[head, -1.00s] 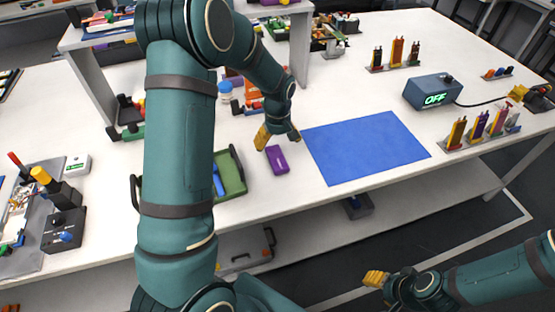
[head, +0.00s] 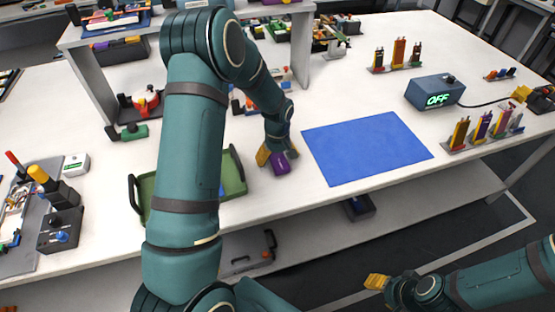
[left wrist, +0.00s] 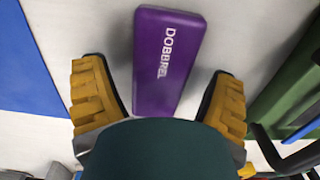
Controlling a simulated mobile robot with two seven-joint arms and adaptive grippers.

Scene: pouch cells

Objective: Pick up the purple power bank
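The purple power bank (head: 281,166) lies on the white table, just left of the blue mat (head: 365,148). My left gripper (head: 278,156) is directly over it and partly hides it in the head view. In the left wrist view, the power bank (left wrist: 168,62) lies between the two yellow-padded fingers of the left gripper (left wrist: 160,100). These fingers are open, with a gap on each side of it. Its near end is hidden behind the gripper body. My right gripper (head: 380,282) is low at the right, away from the table top; its fingers are too unclear to judge.
A green tray (head: 234,178) with black handles stands close to the left of the power bank. A shelf (head: 299,60) rises behind my left arm. A blue box reading OFF (head: 435,91) and racks with pouch cells (head: 484,131) stand at the right.

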